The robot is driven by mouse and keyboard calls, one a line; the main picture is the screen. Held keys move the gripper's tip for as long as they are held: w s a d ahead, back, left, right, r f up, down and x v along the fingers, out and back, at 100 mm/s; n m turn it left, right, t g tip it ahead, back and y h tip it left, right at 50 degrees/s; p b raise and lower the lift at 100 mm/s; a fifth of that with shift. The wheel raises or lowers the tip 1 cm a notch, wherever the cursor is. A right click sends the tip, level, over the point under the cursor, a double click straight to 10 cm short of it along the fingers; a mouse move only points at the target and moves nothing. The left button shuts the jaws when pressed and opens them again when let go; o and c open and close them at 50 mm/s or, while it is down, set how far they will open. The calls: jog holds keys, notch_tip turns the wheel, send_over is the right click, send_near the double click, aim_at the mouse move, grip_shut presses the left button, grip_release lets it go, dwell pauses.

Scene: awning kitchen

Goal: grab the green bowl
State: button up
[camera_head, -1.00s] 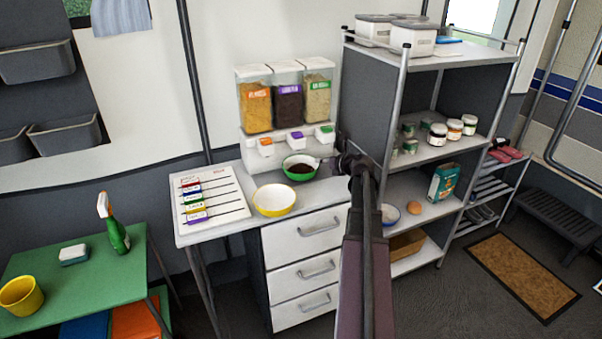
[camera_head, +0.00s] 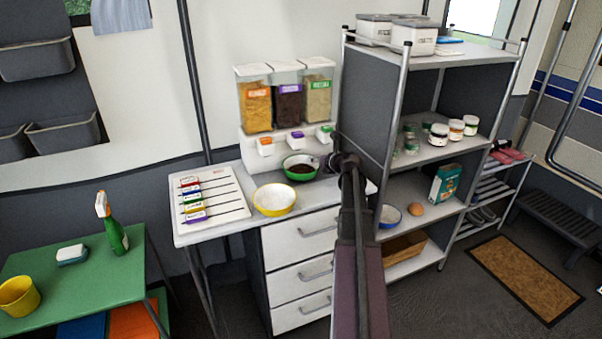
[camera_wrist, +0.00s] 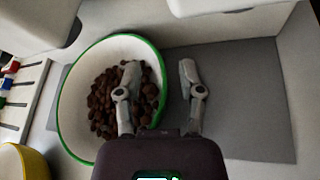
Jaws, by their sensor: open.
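The green bowl (camera_head: 300,167) stands upright on the white counter below the dispensers. It has a green rim and a white inside, and holds dark brown pieces. In the wrist view the bowl (camera_wrist: 78,118) fills the left half. My gripper (camera_wrist: 158,72) is open there, with its left finger over the inside of the bowl and its right finger outside, right of the rim. The right rim lies between the two fingers. I cannot tell how far the fingertips are above or below the rim. In the head view my gripper (camera_head: 329,162) is small and partly hidden by my arm.
A yellow bowl (camera_head: 274,200) stands left in front of the green bowl. A dispenser rack (camera_head: 287,95) is behind it. A white board with coloured labels (camera_head: 222,205) lies at the left. The shelf unit (camera_head: 362,110) stands close on the right.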

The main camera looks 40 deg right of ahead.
dwell(0.3)
grip_shut()
jog(key=shift+r, duration=0.15)
notch_tip(320, 180, up, 3)
jog(key=p, duration=0.3)
jog(key=shift+r+p, duration=0.15)
jog(key=shift+p, duration=0.15)
jog(key=shift+s+r, duration=0.2)
jog(key=shift+s, duration=0.05)
jog(key=s+d, duration=0.2)
jog(key=s, duration=0.5)
jog(key=s+d+r+p, duration=0.1)
jog(key=s+d, duration=0.1)
jog(key=s, duration=0.6)
jog(key=shift+d, duration=0.25)
